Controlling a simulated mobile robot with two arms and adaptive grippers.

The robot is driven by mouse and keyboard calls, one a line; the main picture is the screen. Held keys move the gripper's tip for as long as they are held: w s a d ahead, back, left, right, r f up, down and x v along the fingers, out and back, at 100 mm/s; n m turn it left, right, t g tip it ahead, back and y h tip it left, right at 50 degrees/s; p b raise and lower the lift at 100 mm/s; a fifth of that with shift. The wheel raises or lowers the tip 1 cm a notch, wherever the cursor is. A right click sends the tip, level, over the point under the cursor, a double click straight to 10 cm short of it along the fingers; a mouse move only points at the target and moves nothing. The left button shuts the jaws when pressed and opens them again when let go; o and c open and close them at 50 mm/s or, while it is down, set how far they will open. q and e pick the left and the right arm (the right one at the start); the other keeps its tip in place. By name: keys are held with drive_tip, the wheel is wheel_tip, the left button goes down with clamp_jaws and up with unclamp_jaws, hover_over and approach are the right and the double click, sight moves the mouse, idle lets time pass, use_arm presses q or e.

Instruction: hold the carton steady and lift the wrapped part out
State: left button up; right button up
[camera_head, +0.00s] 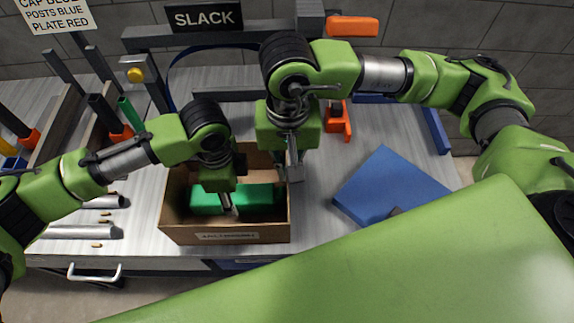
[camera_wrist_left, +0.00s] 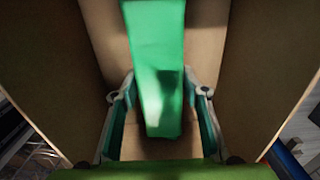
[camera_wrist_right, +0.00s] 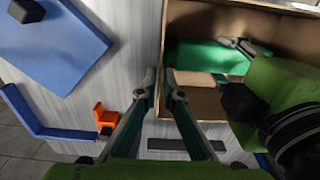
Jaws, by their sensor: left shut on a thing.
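The open brown carton (camera_head: 178,228) stands upright on the bench, with a white label on its front. The green wrapped part (camera_head: 258,196) lies inside it, long side across the carton. My left gripper (camera_head: 227,208) reaches down into the carton and is shut on the wrapped part. In the left wrist view the wrapped part (camera_wrist_left: 158,90) runs between its two fingers. My right gripper (camera_head: 292,172) is at the carton's right wall. In the right wrist view its fingertips (camera_wrist_right: 161,76) are close together, one each side of the wall; contact is hard to see.
A blue slab (camera_head: 385,187) lies right of the carton. Orange pieces (camera_head: 338,122) and a blue bar (camera_head: 434,128) are behind it. A "SLACK" sign (camera_head: 205,17) hangs on a frame behind. My right arm crosses above the bench.

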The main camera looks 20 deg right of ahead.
wheel_tip(320, 180, down, 11)
drive_tip(key=shift+f, duration=0.2)
idle(0.4)
clamp_jaws()
idle(0.8)
